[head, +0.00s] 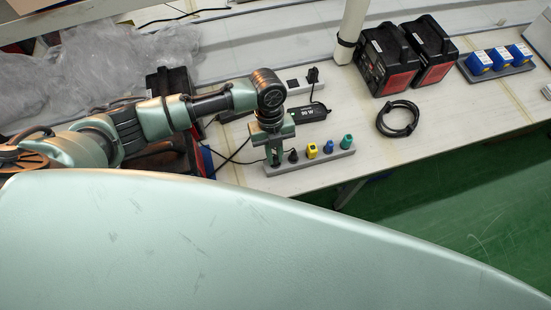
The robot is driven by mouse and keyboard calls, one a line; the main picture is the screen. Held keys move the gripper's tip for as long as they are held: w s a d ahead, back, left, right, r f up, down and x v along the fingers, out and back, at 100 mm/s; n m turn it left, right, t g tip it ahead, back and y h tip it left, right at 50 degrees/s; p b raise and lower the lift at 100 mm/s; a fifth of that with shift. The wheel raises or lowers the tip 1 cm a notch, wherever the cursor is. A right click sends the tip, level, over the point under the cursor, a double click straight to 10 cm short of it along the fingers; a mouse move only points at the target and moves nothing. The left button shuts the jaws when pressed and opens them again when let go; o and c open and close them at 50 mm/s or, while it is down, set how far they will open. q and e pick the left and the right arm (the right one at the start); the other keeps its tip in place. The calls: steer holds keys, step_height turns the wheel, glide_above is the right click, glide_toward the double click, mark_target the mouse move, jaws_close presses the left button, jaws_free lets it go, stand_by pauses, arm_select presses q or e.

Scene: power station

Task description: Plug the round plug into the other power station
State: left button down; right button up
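My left gripper (273,158) points down over the left end of a grey holder strip (310,174) on the bench. Its fingers are small and partly merge with the strip, so whether they hold something is unclear. On the strip stand a black plug (293,156), a yellow plug (312,151), a blue plug (328,147) and a green plug (347,142). I cannot tell which one is the round plug. Two black and red boxes that look like power stations, a left one (384,62) and a right one (431,50), stand side by side at the back right. My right gripper is out of view.
A coiled black cable (397,131) lies on the bench. A white post (350,30) rises behind. Blue blocks (480,62) sit at right. Clear plastic sheeting (100,65) covers the back left.

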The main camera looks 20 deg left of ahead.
arm_select(q)
steer(key=shift+r, duration=0.15)
steer(key=shift+r+p, duration=2.75)
steer(key=shift+r, duration=0.15)
